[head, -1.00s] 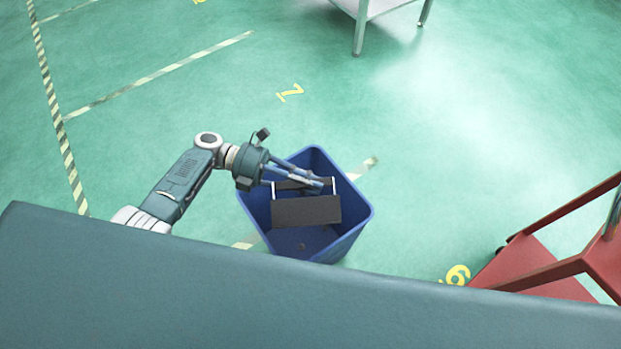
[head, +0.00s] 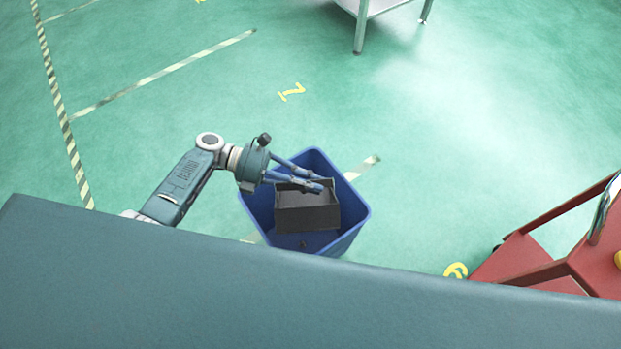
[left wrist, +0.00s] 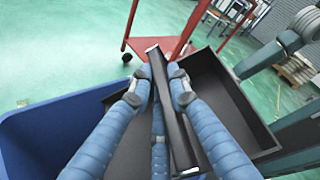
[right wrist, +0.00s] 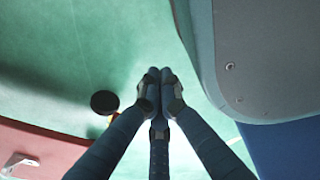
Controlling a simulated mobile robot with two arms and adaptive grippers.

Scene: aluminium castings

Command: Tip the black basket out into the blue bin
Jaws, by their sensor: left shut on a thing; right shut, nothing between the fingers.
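The black basket (head: 307,214) hangs in the mouth of the blue bin (head: 358,214), tilted. My left gripper (head: 318,187) is shut on one wall of it. In the left wrist view the fingers (left wrist: 158,82) straddle that wall, and the part of the basket's inside (left wrist: 215,90) that shows looks empty; the fingers hide some of it. The bin's blue wall (left wrist: 40,130) is at the left there. A small dark thing (head: 303,244) lies low in the bin, too small to name. My right gripper (right wrist: 160,76) is shut and empty, outside the head view.
A red cart (head: 520,262) stands to the right of the bin, with clear floor between them. A grey metal table (head: 378,8) stands at the far top. The green floor around the bin is open, with striped lines and yellow numbers.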

